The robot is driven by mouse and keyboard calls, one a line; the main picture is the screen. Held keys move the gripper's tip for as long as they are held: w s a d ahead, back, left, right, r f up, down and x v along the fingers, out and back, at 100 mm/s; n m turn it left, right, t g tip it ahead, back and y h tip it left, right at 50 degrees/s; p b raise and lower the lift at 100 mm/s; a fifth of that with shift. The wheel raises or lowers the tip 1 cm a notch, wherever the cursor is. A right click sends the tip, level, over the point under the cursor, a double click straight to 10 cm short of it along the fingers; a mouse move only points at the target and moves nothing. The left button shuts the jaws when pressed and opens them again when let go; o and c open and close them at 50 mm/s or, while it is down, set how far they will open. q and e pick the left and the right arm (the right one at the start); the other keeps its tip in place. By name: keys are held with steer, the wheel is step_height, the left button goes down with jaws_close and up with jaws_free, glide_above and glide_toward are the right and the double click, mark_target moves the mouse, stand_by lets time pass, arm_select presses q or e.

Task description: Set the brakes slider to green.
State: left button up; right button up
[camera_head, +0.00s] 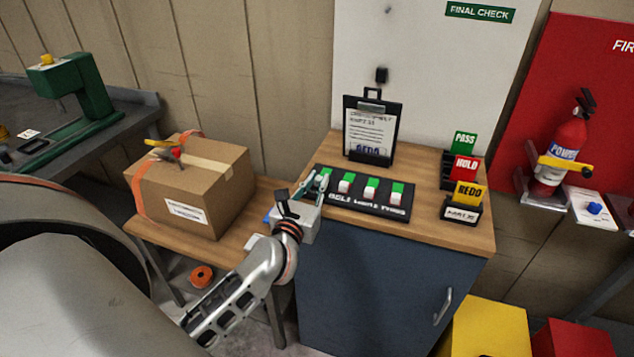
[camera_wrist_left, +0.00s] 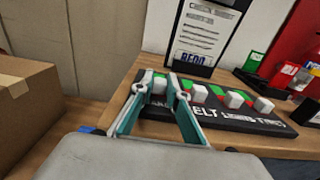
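A black slider board (camera_head: 362,203) lies on the cabinet's wooden top, with a row of white knobs and green patches behind them. White lettering runs along its front; the brakes label is hidden behind my gripper in the head view. My left gripper (camera_head: 318,185) reaches over the board's left end. In the left wrist view, its two fingers (camera_wrist_left: 160,92) stand apart on either side of the leftmost white knob (camera_wrist_left: 159,82). I cannot tell whether they touch it. The other knobs, such as the second one (camera_head: 345,187), sit to the right. My right gripper is not in view.
A clipboard (camera_head: 370,130) stands behind the board. A rack (camera_head: 461,212) of PASS, HOLD and REDO cards stands to its right. A cardboard box (camera_head: 190,185) sits on the lower wooden table at left. A fire extinguisher (camera_head: 567,145) is far right.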

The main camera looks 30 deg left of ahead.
mark_target(320, 176)
arm_select(q)
steer(key=shift+x, duration=2.3)
jaws_close()
steer(key=o, duration=0.9)
jaws_free()
steer(key=shift+w, duration=0.1)
steer(key=v, duration=1.2)
steer(key=shift+a, duration=0.1)
